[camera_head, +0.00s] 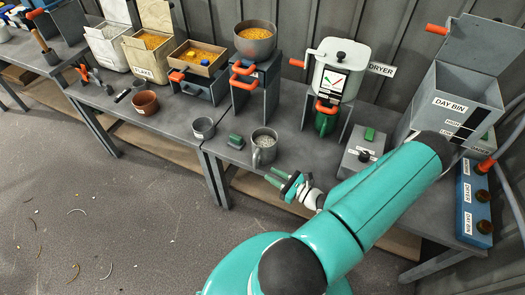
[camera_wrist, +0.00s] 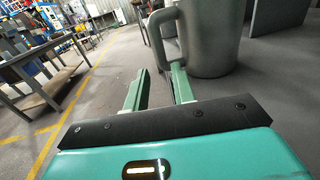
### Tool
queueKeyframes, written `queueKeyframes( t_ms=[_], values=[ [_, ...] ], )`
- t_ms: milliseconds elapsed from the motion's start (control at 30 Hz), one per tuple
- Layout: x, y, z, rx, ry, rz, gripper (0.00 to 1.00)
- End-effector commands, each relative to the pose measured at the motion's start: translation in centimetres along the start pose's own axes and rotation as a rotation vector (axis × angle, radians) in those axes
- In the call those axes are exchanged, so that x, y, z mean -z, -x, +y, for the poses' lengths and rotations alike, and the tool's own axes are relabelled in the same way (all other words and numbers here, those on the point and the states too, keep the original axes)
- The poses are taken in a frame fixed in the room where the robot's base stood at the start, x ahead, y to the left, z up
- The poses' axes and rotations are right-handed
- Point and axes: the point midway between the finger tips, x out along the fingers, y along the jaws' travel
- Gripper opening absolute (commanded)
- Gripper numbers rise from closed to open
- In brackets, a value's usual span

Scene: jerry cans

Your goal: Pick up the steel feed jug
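The steel feed jug (camera_head: 264,152) is a grey metal cup filled with pale pellets, standing upright on the grey bench near its front edge. Its handle shows on the side toward my gripper in the wrist view, where the jug (camera_wrist: 212,40) fills the upper middle and its top is cut off. My gripper (camera_head: 276,177) is just in front of the jug, at the bench's front edge. In the wrist view my gripper (camera_wrist: 161,72) is open and empty, with the handle (camera_wrist: 165,38) straight ahead of the gap. I cannot tell whether the fingertips touch it.
A grey switch box (camera_head: 361,157) sits farther right. The floor (camera_head: 110,215) in front has scattered debris.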

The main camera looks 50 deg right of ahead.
Motion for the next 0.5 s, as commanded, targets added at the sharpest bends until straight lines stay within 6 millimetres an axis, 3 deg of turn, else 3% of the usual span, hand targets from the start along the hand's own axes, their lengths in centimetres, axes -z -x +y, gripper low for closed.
queueKeyframes(
  t_ms=[100, 367, 500],
  values=[
    [0.0, -2.2, 0.1, -0.002, -0.001, -0.001, 0.26],
    [-0.1, -4.4, 0.1, -0.002, 0.001, 0.000, 0.26],
    [-0.2, -6.5, 0.1, -0.003, -0.001, -0.001, 0.26]
  ],
)
